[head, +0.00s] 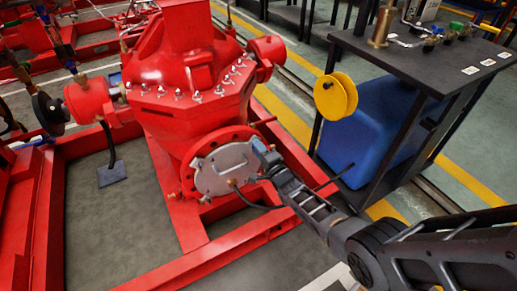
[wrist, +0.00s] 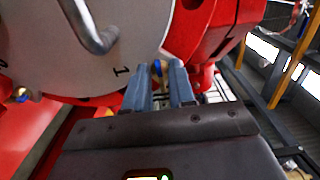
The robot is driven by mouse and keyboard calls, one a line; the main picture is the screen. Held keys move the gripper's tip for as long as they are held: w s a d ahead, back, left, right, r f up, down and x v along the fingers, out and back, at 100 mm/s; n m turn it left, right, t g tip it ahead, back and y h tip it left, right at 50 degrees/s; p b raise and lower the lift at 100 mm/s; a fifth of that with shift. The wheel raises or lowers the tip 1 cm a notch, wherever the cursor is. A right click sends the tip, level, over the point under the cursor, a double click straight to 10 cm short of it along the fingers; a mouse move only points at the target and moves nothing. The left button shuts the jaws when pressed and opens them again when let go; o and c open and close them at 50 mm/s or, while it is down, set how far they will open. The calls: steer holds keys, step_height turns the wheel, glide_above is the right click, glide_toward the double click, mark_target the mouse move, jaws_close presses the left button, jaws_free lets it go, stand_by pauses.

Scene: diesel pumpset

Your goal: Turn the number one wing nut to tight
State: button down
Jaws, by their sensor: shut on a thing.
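The round grey cover plate (head: 225,172) sits on the red flange of the pump, and it fills the upper left of the wrist view (wrist: 70,70). A "1" is marked near its edge, next to the number one wing nut (wrist: 157,68), a small brass and blue piece. My gripper (wrist: 160,76) has its blue-grey fingers on either side of this nut and is shut on it. In the head view my gripper (head: 262,152) is at the plate's right edge and hides the nut. How tight the nut is cannot be told. Another brass wing nut (wrist: 21,95) shows at the plate's left.
A curved metal handle (wrist: 90,28) stands out from the plate close to my fingers. The red pump casing (head: 190,95) rises behind, and red frame rails (head: 235,240) run below. A dark stand with a blue tank (head: 370,130) and yellow reel (head: 336,95) stands at right.

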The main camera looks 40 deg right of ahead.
steer(key=shift+f, duration=0.1)
steer(key=c, duration=1.3)
jaws_free()
steer(key=p+v, duration=0.3)
steer(key=v, duration=0.5)
